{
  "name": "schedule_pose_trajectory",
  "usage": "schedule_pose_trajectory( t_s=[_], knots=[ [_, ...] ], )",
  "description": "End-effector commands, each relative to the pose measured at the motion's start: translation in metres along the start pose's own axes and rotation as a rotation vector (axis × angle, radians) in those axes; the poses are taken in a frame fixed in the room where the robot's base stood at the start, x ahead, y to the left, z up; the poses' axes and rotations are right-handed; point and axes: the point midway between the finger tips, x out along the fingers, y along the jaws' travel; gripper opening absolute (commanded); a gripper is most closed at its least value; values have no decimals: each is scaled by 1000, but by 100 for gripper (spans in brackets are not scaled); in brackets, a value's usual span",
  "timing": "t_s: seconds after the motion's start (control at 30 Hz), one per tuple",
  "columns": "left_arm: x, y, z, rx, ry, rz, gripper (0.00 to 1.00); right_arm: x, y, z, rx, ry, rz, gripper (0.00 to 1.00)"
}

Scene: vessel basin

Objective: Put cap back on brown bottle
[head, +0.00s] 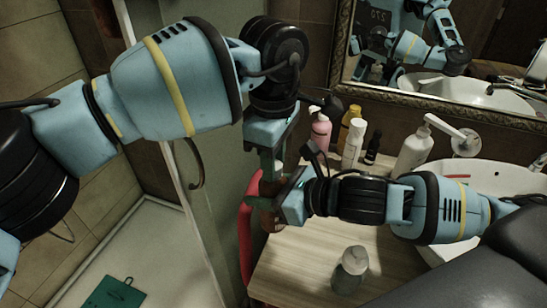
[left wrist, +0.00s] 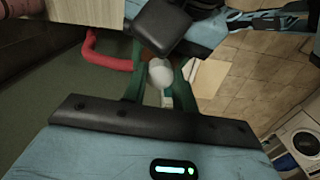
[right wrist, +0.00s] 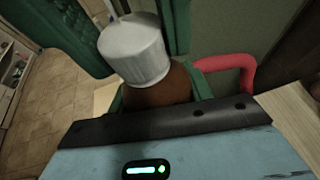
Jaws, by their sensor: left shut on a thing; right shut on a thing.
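The brown bottle (right wrist: 158,88) is held upright or slightly tilted in my right gripper (head: 270,203), above the left edge of the counter. Its lower part shows below the fingers in the head view (head: 271,222). The white cap (right wrist: 133,48) is at the bottle's top in the right wrist view, looking slightly tilted. The cap also shows between the green fingers in the left wrist view (left wrist: 159,73). My left gripper (head: 267,165) points down from above and is shut on the cap. The neck is hidden, so I cannot tell whether the cap is seated.
A grey-capped bottle (head: 350,271) stands near the counter's front. A pink bottle (head: 320,131), a white tube (head: 353,146) and a white pump bottle (head: 413,151) stand at the back, left of the sink (head: 490,178). A red rail (head: 246,240) runs beside the counter's left edge.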

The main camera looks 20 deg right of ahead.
Motion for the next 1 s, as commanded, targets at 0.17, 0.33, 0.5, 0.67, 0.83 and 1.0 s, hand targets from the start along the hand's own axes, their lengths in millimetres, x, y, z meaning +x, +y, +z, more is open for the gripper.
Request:
schedule_pose_trajectory(
  t_s=[0.17, 0.33, 0.5, 0.67, 0.83, 1.0],
  knots=[
    [0, 0, 0, 164, 1, 0, 0, 0, 0, 0, -1, -1, 0, 0],
    [0, 0, 0, 161, 1, 0, 36, 0, 0, 1, -1, -1, 0, 0],
    [0, 0, 0, 159, 0, 0, 50, 0, 0, 1, -1, -1, 0, 0],
    [0, 0, 0, 158, 0, 0, 50, 0, 0, 1, -1, -1, 0, 0],
    [-6, 0, 0, 158, 0, 1, 50, 0, 0, 1, -1, -1, 0, 0],
    [-25, 0, 0, 157, 1, 2, 50, 0, 0, 1, -1, -2, 0, 0]
  ],
)
